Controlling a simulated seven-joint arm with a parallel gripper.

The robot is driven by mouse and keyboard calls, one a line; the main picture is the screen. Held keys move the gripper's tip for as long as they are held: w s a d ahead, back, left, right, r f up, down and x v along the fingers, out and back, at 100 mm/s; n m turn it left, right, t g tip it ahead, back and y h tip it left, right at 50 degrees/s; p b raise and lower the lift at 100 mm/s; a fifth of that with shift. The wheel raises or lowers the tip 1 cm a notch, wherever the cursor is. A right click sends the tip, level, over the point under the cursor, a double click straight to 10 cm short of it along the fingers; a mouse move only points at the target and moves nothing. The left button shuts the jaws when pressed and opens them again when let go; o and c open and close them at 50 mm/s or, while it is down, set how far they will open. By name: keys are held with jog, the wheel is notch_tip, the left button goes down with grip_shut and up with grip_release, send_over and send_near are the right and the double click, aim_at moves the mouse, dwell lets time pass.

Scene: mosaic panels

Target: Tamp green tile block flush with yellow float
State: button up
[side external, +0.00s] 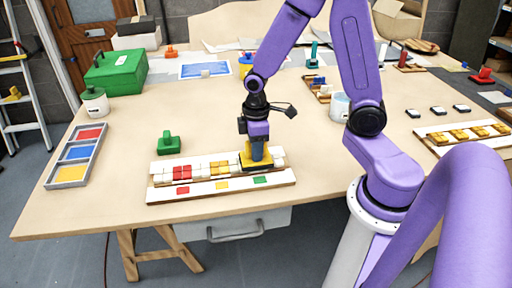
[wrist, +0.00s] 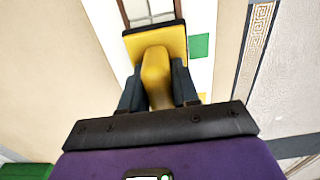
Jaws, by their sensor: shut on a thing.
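My gripper (side external: 257,150) is shut on the upright handle of the yellow float (side external: 256,161). In the wrist view, the float (wrist: 155,48) sits between my two fingers (wrist: 158,88), with its flat plate facing the panel. The float is over the right part of the tile panel (side external: 160,168), behind the green square on the front strip. I cannot tell whether it touches the tiles. No green tile block shows in the row; the float covers that part.
The front strip (side external: 205,190) carries red, yellow and green squares; its green square (wrist: 199,47) also shows in the wrist view. A green handled block (side external: 168,144) stands behind the panel's left end. A three-colour tray (side external: 68,175) lies left. The table between them is clear.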

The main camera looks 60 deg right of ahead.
jog(key=shift+r, duration=3.5)
